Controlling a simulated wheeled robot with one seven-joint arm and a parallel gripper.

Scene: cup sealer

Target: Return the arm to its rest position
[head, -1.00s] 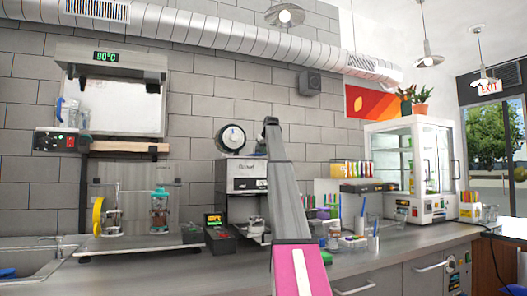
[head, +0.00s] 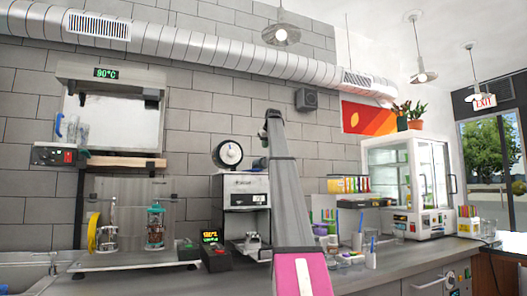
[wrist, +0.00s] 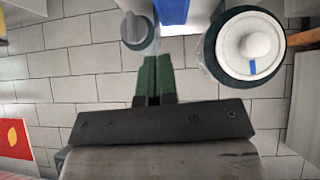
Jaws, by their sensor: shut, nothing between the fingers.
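My arm stands raised in the middle of the head view, with a pink-and-white segment at the bottom and a grey link rising in front of the tiled wall. Its dark upper end is near the white-faced roll (head: 228,154). My gripper (wrist: 153,82) shows clearly in the wrist view. Its two dark green fingers are shut together with nothing between them. The white-faced round roll with a blue mark (wrist: 250,68) lies right of the fingers there, apart from them. In the head view, the gripper's fingers cannot be made out.
The machine with the silver front (head: 246,192) stands on the grey counter (head: 375,277) behind the arm. Cups and straws (head: 345,245) stand to the right, before a glass-fronted cabinet (head: 388,165). A ventilation duct (head: 210,50) crosses above. The wall space around the arm's top looks clear.

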